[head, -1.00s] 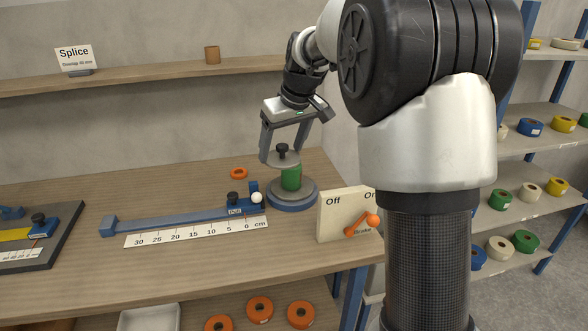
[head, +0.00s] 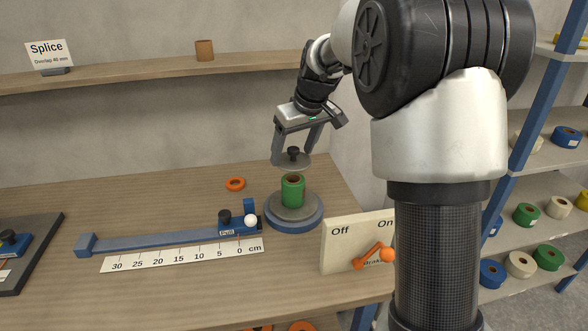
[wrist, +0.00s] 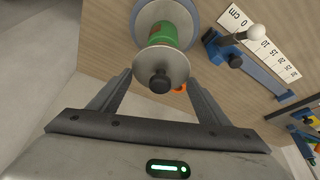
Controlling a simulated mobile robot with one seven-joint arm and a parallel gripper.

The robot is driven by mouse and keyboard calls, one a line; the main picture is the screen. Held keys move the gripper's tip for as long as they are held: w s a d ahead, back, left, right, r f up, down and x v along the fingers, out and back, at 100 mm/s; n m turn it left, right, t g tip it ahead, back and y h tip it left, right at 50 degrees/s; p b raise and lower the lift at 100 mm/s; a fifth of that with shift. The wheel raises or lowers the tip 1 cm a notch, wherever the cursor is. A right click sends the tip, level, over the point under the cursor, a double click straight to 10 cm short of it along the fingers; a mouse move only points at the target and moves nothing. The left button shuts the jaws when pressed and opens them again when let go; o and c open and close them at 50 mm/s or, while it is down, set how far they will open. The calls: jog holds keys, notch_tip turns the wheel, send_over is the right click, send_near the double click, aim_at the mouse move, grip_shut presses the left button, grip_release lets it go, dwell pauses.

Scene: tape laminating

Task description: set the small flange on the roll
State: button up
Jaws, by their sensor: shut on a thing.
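The small flange (head: 297,163) is a thin grey disc with a black knob (head: 293,152) on top. My gripper (head: 293,157) is shut on the flange, with one finger at each side of its rim. The flange is about level and hangs above the green roll (head: 292,191), with a small gap between them. The roll stands upright on a round grey platform with a blue base (head: 294,223); its brown core opening shows. In the wrist view the flange (wrist: 175,66) sits between the fingertips and hides part of the roll (wrist: 163,34).
An Off/On panel (head: 343,236) with an orange lever (head: 375,257) stands right of the platform. A blue slide (head: 155,240) with a scale (head: 182,256) lies to the left. A small orange ring (head: 235,184) lies behind on the table (head: 140,205).

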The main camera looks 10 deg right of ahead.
aim_at(295, 161)
jog(key=shift+f+b, duration=0.35)
jog(key=shift+f, duration=1.95)
jog(key=shift+f, duration=0.35)
jog(key=o, duration=1.2)
jog(key=shift+r, duration=0.1)
jog(key=shift+c, duration=0.2)
jog(key=shift+r, duration=0.1)
